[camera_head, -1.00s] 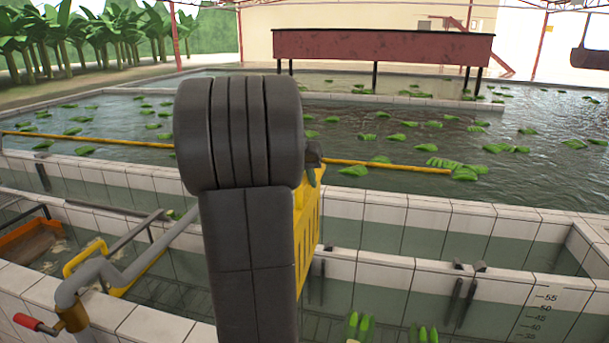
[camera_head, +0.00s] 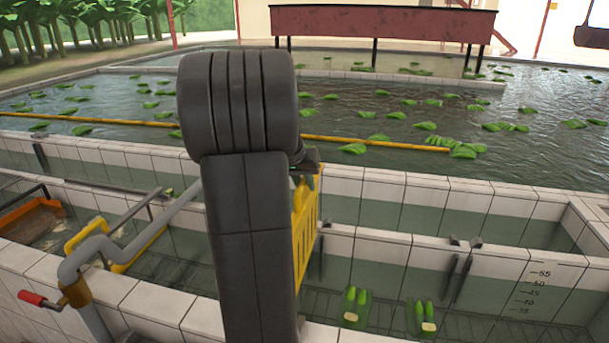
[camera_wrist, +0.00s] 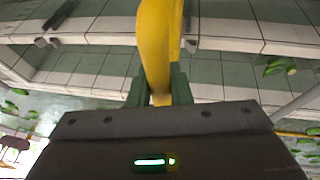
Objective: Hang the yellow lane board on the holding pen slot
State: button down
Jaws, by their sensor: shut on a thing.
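The yellow lane board (camera_head: 306,235) shows as a slatted panel to the right of my arm in the head view, partly hidden by the arm. In the wrist view its yellow handle (camera_wrist: 155,35) rises between the green fingers of my gripper (camera_wrist: 160,92), which are shut on it. The board hangs near the tiled dividing wall; I cannot tell whether it touches it. A pair of dark slot brackets (camera_head: 460,272) is on this wall further right, with open space between it and the board. No label shows which slot is the holding pen's.
Another yellow part with a loop handle (camera_head: 88,238) sits at left, near a grey pipe (camera_head: 125,240) with a red handle (camera_head: 38,297). Green banana pieces (camera_head: 355,305) lie in the near channel. A yellow boom (camera_head: 380,143) crosses the pool behind.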

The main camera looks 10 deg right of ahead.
aim_at(306, 251)
jog(key=shift+f+b, duration=7.45)
jog(key=shift+f, duration=3.45)
jog(key=shift+f+b, duration=0.4)
jog(key=shift+f, duration=0.05)
grip_release()
jog(key=p+v, duration=0.4)
jog(key=v, duration=0.6)
jog(key=shift+p, duration=0.35)
jog(key=shift+f, duration=0.1)
